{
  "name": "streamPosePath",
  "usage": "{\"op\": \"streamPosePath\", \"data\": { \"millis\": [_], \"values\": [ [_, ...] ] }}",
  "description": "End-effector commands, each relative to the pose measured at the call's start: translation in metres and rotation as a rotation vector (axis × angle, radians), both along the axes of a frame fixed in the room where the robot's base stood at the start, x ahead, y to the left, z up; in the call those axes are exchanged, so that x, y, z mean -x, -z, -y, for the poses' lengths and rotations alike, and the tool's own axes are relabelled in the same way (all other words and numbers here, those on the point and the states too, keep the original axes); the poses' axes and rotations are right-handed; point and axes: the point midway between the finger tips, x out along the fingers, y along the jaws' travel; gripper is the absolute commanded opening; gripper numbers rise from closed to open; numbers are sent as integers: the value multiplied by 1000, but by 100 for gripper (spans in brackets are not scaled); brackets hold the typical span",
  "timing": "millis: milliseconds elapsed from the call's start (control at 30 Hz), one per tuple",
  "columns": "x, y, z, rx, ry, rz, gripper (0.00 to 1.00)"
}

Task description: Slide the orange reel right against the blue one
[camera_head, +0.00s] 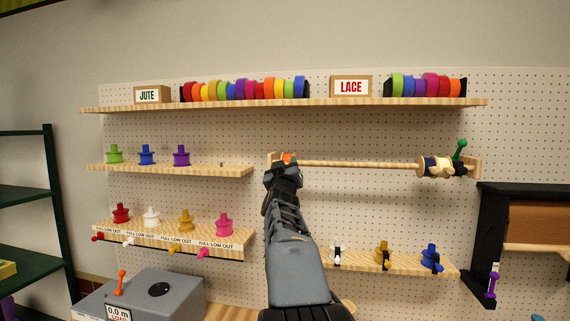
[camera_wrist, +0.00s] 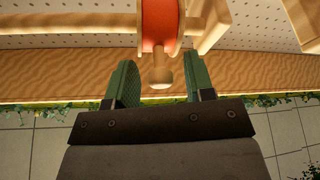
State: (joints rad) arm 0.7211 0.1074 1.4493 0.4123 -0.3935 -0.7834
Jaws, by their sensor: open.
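The orange reel (camera_head: 289,157) is at the left end of a wooden rod (camera_head: 360,164), mostly hidden behind my gripper in the head view. In the wrist view the orange reel (camera_wrist: 158,25) is above the fingers, with a pale wooden knob (camera_wrist: 160,75) sticking out from it. My gripper (camera_wrist: 160,72) is open, with a green-padded finger on each side of the knob and gaps visible. The dark blue reel (camera_head: 429,162) is near the rod's right end, beside cream and dark parts. A long bare stretch of rod lies between the reels.
A green handle (camera_head: 460,148) rises at the rod's right end. A wooden bracket (camera_wrist: 208,25) stands close beside the orange reel. A shelf (camera_head: 390,262) with several spools is below the rod, and a long shelf (camera_head: 300,105) is above.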

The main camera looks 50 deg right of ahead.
Motion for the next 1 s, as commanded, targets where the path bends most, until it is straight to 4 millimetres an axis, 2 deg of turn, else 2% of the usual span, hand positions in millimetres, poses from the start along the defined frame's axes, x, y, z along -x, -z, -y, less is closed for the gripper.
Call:
{"op": "streamPosePath", "data": {
  "millis": [333,833,1000],
  "values": [
    [-2,0,2,0,0,0,49],
    [-2,-1,2,0,0,0,1],
    [-1,-1,2,0,0,0,0]
  ]
}}
